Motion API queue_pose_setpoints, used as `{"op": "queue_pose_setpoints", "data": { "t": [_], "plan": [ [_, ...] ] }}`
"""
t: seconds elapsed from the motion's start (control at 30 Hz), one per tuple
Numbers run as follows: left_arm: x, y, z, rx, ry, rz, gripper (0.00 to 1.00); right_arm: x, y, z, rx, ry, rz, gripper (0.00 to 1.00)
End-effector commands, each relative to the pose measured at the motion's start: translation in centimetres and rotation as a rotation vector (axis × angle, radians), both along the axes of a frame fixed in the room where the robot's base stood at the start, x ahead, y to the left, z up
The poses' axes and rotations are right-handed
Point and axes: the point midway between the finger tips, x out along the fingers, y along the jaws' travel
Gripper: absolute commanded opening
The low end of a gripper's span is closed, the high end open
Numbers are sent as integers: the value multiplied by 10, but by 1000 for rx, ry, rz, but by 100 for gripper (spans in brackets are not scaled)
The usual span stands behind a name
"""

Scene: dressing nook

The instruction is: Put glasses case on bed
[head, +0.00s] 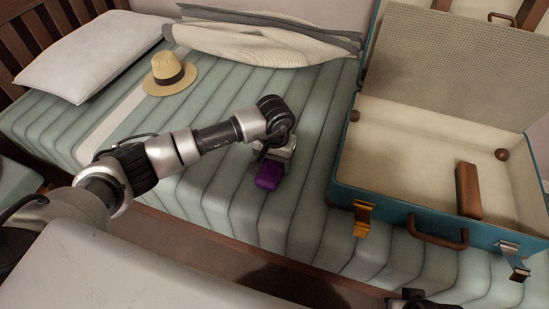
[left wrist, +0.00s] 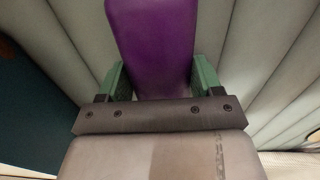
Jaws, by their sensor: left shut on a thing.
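The purple glasses case (head: 268,177) is in my left gripper (head: 271,163), over the front middle of the bed. In the left wrist view the glasses case (left wrist: 152,45) sits between the two green fingers of the gripper (left wrist: 160,78), which is shut on it. The bed (head: 215,185) has a pale green striped cover. I cannot tell whether the case touches the cover. A dark part of what looks like my right gripper (head: 410,299) shows at the bottom edge of the head view; its fingers cannot be made out.
An open teal suitcase (head: 345,195) lies on the bed at the right, with a brown oblong thing (head: 468,190) inside. The cover around the case is clear.

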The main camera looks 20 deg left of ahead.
Motion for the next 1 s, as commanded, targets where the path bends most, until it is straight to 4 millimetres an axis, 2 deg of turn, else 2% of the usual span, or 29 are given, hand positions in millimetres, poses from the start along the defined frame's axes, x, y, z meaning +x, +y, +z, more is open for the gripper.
{"op": "queue_pose_setpoints", "data": {
  "t": [0.07,0.23,0.27,0.4,0.77,0.83,0.9,1.0],
  "plan": [
    [0,0,-1,0,-1,0,40,1,0,8,1,-12,0,18],
    [0,0,-4,0,0,0,40,0,0,12,2,-13,-1,18],
    [0,0,-3,0,0,0,70,0,0,14,2,-14,-1,18],
    [0,0,-3,0,0,0,91,0,0,14,2,-14,-1,18],
    [0,0,0,0,0,0,91,0,0,15,2,-16,-1,18],
    [0,0,3,0,0,0,91,0,0,5,0,-2,0,18],
    [1,0,16,-1,-5,-1,91,2,0,-11,0,4,1,18],
    [1,0,39,1,-6,-2,91,4,1,-22,0,8,2,18]
  ]
}}
